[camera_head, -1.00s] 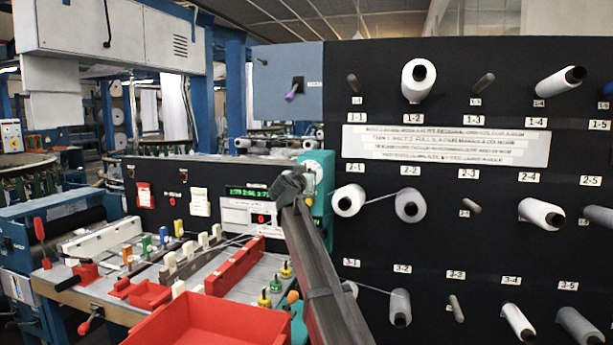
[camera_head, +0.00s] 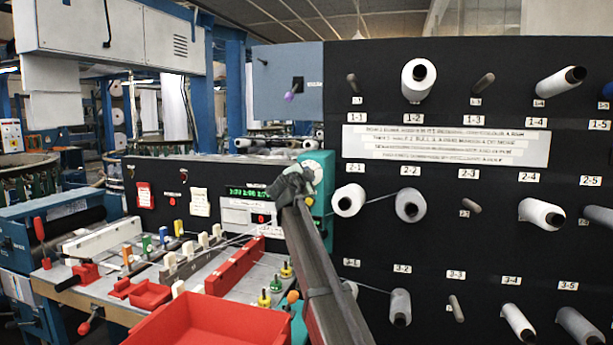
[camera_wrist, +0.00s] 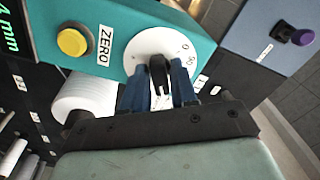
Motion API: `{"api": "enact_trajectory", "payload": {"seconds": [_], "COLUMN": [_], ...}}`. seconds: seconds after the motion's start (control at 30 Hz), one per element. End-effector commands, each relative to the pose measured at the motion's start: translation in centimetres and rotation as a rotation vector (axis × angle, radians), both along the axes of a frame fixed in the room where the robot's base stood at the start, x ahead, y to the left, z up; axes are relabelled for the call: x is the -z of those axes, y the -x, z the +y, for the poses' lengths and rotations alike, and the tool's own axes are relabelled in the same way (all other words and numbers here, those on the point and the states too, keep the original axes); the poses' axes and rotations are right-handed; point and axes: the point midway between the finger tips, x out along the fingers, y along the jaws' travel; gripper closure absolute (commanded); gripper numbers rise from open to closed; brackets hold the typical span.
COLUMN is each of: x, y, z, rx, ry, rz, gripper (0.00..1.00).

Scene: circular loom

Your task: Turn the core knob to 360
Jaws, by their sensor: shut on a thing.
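The core knob (camera_wrist: 157,68) is a black handle on a white round dial (camera_wrist: 150,47), set in a teal panel (camera_wrist: 172,22). In the wrist view my gripper (camera_wrist: 158,90) is shut on the knob, with one blue finger on each side. Marks that look like 0 and 90 show at the dial's right edge; the full scale and the exact reading are hidden or too small. In the head view my gripper (camera_head: 290,184) is at the teal panel (camera_head: 323,185) and hides the knob.
A yellow button (camera_wrist: 73,42) and a ZERO label sit left of the dial. A green digital display (camera_head: 248,191) is left of my gripper. A black rack (camera_head: 480,100) with thread spools stands at right. A red tray (camera_head: 215,325) is below left.

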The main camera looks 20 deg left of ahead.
Motion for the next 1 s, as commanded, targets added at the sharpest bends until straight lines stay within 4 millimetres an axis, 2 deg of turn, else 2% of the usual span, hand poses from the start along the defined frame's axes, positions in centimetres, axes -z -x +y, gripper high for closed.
{"api": "enact_trajectory", "payload": {"seconds": [0.03, 0.07, 0.2, 0.57, 1.0], "x": [0.0, 0.0, 0.0, 0.0, 0.1], "y": [0.0, 0.0, 0.0, 0.7, 5.7], "z": [-0.1, -0.1, -0.1, -0.1, -0.1], "rx": [0.001, 0.001, 0.001, 0.0, 0.0], "ry": [-0.005, -0.004, -0.002, -0.001, -0.001], "rz": [-0.001, -0.001, -0.001, 0.0, 0.0], "gripper": [1.0, 0.7, 0.57, 0.57, 0.57]}}
